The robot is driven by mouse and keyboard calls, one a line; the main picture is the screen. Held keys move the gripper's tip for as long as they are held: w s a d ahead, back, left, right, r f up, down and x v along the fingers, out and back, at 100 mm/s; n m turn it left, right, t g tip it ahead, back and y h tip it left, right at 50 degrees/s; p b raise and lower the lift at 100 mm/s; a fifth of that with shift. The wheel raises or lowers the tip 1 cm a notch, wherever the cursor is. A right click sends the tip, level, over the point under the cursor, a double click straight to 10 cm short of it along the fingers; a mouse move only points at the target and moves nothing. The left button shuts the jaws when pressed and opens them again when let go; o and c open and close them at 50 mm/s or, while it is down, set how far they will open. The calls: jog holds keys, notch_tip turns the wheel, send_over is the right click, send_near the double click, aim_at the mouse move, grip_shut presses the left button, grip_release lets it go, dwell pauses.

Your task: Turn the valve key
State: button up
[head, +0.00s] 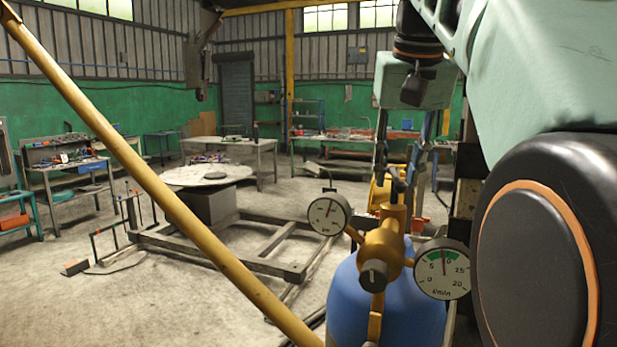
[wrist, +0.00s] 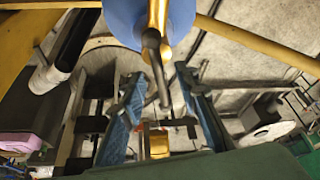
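A blue gas cylinder (head: 350,305) stands upright at the lower middle of the head view, with a brass valve and regulator (head: 383,250) on top. The dark valve key (head: 398,186) sits at the top of the valve. In the wrist view the key (wrist: 156,62) is a dark bar beside the brass stem. My gripper (head: 399,165) points down over the key. In the wrist view my gripper (wrist: 160,82) has its two blue-padded fingers spread wide, with the key's lower end in the gap between them. I see no finger contact with the key.
Two round gauges, one left (head: 328,214) and one right (head: 442,269), flank the valve close to my gripper. A yellow pole (head: 150,180) slants across the left foreground. A low metal frame (head: 250,262) lies on the floor behind. Workbenches (head: 345,138) stand farther back.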

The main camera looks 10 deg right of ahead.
jog(key=shift+v, duration=2.45)
jog(key=shift+c, duration=0.4)
